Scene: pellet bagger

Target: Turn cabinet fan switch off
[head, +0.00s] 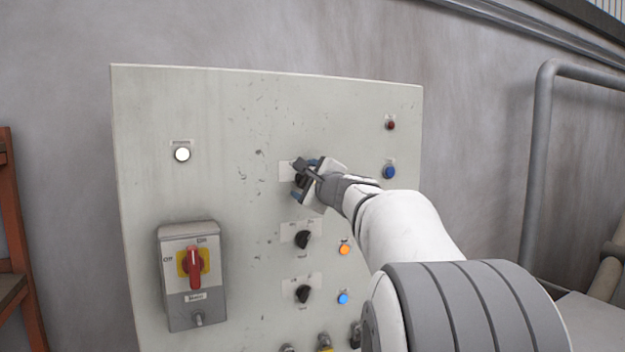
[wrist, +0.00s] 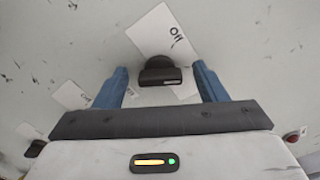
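A black rotary switch (wrist: 160,74) on a white label plate (wrist: 162,38) reading "Off" sits on the grey cabinet panel. In the wrist view it lies between the two blue fingertips of my gripper (wrist: 163,84), with a gap on each side. The gripper is open, facing the panel. In the head view my gripper (head: 304,180) is at the topmost of three black switches in a column and partly covers it. The label of this switch is mostly hidden, so its name cannot be read.
Below are two more black rotary switches, a middle one (head: 302,239) and a lower one (head: 302,293). An orange lamp (head: 344,248), two blue buttons, upper (head: 389,172) and lower (head: 342,298), and a red lamp (head: 390,125) are nearby. A red-handled main switch (head: 194,266) protrudes at left.

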